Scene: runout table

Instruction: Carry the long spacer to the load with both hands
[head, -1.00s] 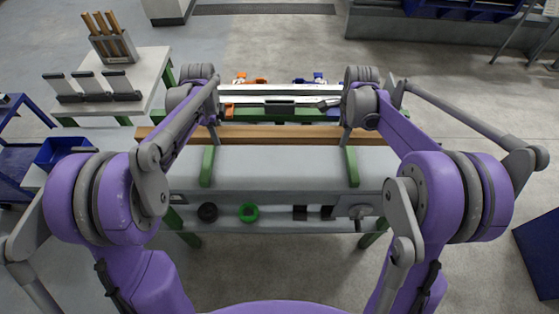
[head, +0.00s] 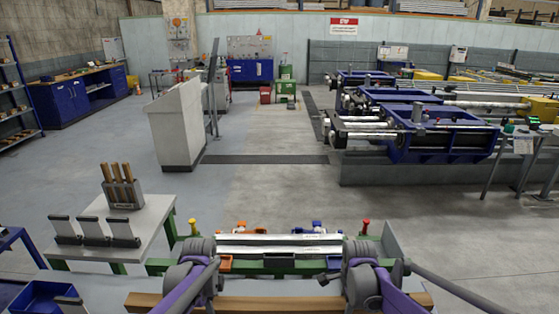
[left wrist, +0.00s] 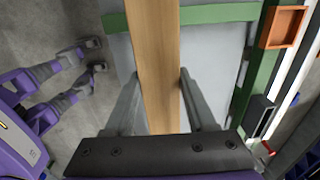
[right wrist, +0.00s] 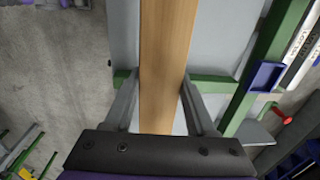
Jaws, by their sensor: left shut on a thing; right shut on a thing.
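The long spacer is a light wooden beam (head: 250,303) lying crosswise at the bottom of the head view. My left gripper (left wrist: 159,80) is shut on it, one finger along each side. My right gripper (right wrist: 160,78) is shut on it the same way, farther right. The beam also fills the middle of the left wrist view (left wrist: 155,40) and right wrist view (right wrist: 167,40). The load appears to be the silver bars (head: 280,250) lying crosswise beyond the beam, apart from it. In the head view my wrists hide both pairs of fingers.
A green frame (head: 160,267) carries the bars. An orange bracket (head: 225,263) and a blue bracket (head: 333,263) sit near its ends. A side table (head: 150,225) with black holders (head: 93,232) stands at left, a blue bin (head: 45,297) nearer. Open floor lies beyond.

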